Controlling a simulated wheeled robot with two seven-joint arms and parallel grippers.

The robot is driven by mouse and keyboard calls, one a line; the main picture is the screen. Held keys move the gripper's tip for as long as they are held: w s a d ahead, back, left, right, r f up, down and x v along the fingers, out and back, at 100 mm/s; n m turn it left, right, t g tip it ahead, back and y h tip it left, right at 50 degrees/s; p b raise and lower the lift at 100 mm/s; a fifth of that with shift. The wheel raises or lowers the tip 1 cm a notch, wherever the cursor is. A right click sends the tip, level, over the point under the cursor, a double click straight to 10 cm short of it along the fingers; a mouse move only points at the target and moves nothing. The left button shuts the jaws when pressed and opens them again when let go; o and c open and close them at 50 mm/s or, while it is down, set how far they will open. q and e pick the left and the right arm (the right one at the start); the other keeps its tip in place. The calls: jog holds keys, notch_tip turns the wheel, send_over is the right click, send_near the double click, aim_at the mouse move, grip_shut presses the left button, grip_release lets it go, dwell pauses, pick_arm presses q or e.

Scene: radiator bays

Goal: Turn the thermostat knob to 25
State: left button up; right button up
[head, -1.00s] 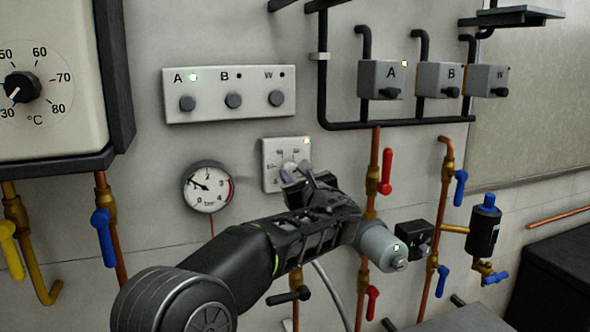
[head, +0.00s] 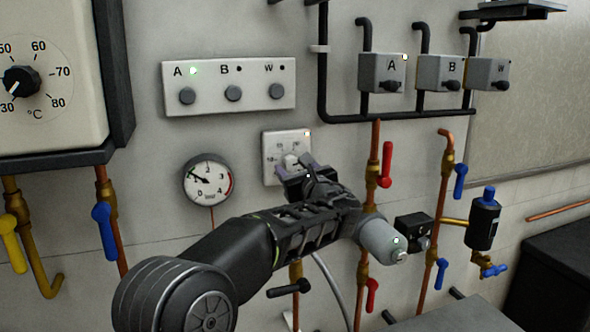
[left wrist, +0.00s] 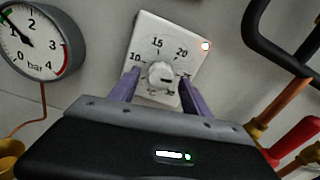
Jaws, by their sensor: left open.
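The thermostat (left wrist: 150,28) is a square white plate on the wall with a scale around a round white knob (left wrist: 161,75). A small lamp at its upper right corner looks pale. In the left wrist view the knob's dark mark appears to point right, near the 25 side, though the exact setting is hard to read. My left gripper (left wrist: 160,92) is open, its two purplish fingers to the left and right of the knob; contact cannot be told. In the head view the gripper (head: 303,174) covers the plate's lower part (head: 273,139). My right gripper is out of view.
A pressure gauge (head: 208,180) is left of the thermostat. A button panel (head: 230,86) is above it. A red valve lever (head: 386,164) and copper pipes stand close on the right. A boiler (head: 55,75) is at the far left.

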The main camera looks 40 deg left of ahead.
pick_arm(q)
jog(key=b+v, duration=0.1)
jog(key=v, duration=0.7)
jog(key=shift+b, duration=0.35)
jog(key=shift+w+a, duration=0.1)
